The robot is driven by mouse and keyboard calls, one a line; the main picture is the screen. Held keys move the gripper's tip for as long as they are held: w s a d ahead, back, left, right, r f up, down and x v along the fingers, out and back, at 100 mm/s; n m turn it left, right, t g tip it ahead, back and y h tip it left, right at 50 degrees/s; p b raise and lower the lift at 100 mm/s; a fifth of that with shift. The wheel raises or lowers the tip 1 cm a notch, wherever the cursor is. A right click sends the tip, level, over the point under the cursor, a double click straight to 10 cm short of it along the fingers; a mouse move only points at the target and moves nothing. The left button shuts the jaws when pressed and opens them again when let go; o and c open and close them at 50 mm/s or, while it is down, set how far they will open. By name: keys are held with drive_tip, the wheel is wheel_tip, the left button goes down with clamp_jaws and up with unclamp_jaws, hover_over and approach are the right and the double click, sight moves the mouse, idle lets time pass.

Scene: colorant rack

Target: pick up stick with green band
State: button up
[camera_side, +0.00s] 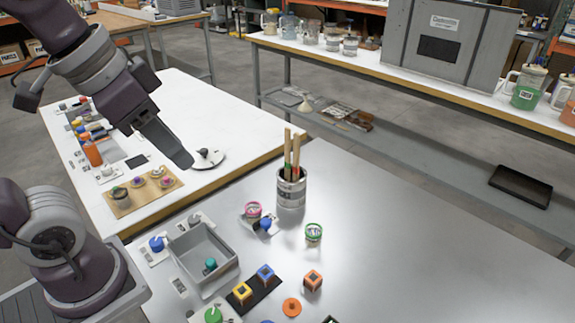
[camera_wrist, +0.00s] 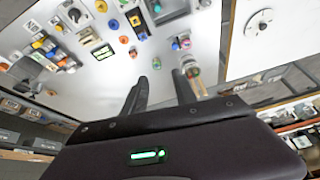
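A grey can (camera_side: 291,190) stands upright on the near table and holds wooden sticks (camera_side: 292,150). Small green and red bands show on the sticks just above the rim; which stick carries the green one is hard to tell. My gripper (camera_side: 183,161) is in the air, to the left of the can in the side view and apart from it. In the wrist view my gripper (camera_wrist: 160,76) has its two fingers spread with nothing between them. The can (camera_wrist: 191,71) and sticks (camera_wrist: 200,88) appear just beyond the right finger, with the bands too small to read.
A pink-rimmed cup (camera_side: 253,209) and a green-rimmed cup (camera_side: 314,232) stand close to the can. A grey bin (camera_side: 204,252) and several coloured cubes and knobs lie nearer the front. The table right of the can is clear.

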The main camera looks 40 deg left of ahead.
drive_tip(key=w+a+r+m+g, duration=0.25)
drive_tip(key=w+m, duration=0.25)
drive_tip(key=w, duration=0.8)
drive_tip(key=m+g, duration=0.3)
drive_tip(key=m, duration=0.8)
hover_over(288, 147)
drive_tip(key=shift+t, duration=0.25)
drive_tip(key=f, duration=1.6)
drive_tip(key=shift+w+a, duration=0.15)
drive_tip(key=shift+w, duration=0.15)
wheel_tip(288, 147, down, 7)
drive_tip(key=shift+a+f, duration=0.15)
clamp_jaws()
